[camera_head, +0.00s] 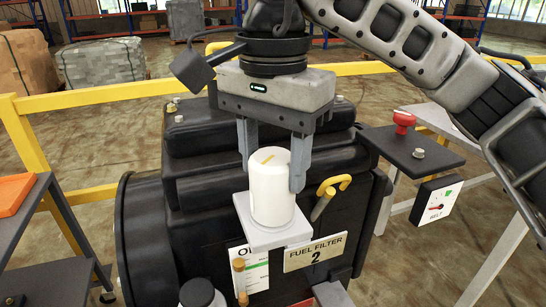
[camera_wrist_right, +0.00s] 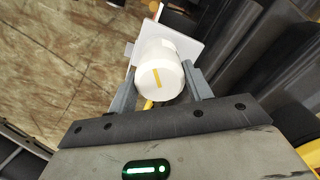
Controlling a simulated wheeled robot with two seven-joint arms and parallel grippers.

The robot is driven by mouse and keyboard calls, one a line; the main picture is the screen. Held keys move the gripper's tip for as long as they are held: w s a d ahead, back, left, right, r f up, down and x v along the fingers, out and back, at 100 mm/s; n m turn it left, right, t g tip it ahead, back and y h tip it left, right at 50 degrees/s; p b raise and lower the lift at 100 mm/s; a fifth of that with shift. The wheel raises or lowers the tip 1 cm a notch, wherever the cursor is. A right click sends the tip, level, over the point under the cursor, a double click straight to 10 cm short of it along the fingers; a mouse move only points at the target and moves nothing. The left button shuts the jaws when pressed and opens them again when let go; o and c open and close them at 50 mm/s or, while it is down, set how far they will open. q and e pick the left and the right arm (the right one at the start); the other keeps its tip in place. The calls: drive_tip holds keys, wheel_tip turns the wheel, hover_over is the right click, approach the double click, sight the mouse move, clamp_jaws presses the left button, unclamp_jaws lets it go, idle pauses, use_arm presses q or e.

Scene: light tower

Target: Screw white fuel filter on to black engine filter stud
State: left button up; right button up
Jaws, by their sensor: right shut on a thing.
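The white fuel filter (camera_head: 271,190) is an upright cylinder with a yellow stripe on top. It stands over a light grey square plate (camera_head: 270,238) on the front of the black engine (camera_head: 190,200). My right gripper (camera_head: 270,180) comes from above with a finger on each side of the filter, shut on it. The filter also shows in the right wrist view (camera_wrist_right: 160,72) between both fingers. The stud is not visible; whether the filter sits on it I cannot tell. My left gripper is not in view.
A "FUEL FILTER 2" sign (camera_head: 315,253), a yellow handle (camera_head: 328,190) and a wooden-handled part (camera_head: 240,278) are close to the filter. A shelf with a red knob (camera_head: 403,120) stands at right. Yellow railings (camera_head: 90,92) run behind; a side table (camera_head: 45,240) is at left.

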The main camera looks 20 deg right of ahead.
drive_tip(key=shift+f, duration=0.25)
drive_tip(key=shift+s+f+m, duration=0.1)
drive_tip(key=shift+m, duration=0.9)
drive_tip(key=m, duration=0.3)
drive_tip(key=shift+b, duration=0.4)
drive_tip(key=o, duration=1.2)
drive_tip(key=shift+o, duration=0.2)
drive_tip(key=shift+r, duration=0.2)
